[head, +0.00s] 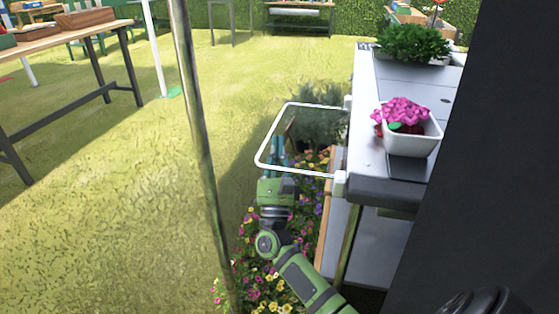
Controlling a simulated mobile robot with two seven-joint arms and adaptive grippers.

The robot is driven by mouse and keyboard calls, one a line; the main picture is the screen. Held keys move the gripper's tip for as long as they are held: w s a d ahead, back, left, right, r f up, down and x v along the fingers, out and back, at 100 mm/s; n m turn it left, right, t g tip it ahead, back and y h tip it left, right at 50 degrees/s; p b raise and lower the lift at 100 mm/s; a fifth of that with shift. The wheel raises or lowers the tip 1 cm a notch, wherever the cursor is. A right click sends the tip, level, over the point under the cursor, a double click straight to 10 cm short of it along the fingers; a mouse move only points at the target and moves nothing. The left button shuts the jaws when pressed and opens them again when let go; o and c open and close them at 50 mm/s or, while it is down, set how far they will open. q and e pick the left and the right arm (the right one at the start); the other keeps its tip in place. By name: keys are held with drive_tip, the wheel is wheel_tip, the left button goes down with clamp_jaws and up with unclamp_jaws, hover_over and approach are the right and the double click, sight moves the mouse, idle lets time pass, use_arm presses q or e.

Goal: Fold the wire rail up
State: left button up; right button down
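The wire rail (271,133) is a white, rounded rectangular loop on the left side of a grey-topped stand (398,183). It joins the stand at two white brackets and sticks out to the left, roughly level. My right gripper (277,143), green with blue-grey fingers, reaches up from below at the rail's outer near corner. Its fingers show inside the loop's outline, close to the near bar. The fingers look close together, and I cannot tell whether they touch the rail or how far they are open. My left gripper is not in view.
A white pot with pink flowers (406,142) and a leafy green plant (412,43) stand on the stand's top. Flowers (254,262) grow beneath the rail. A thin metal pole (200,130) rises to the left. Open grass (110,210) lies further left.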

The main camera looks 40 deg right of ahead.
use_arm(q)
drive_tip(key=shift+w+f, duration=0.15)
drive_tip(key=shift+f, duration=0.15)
use_arm(e)
drive_tip(key=shift+w+r, duration=0.1)
drive_tip(key=shift+r, duration=0.2)
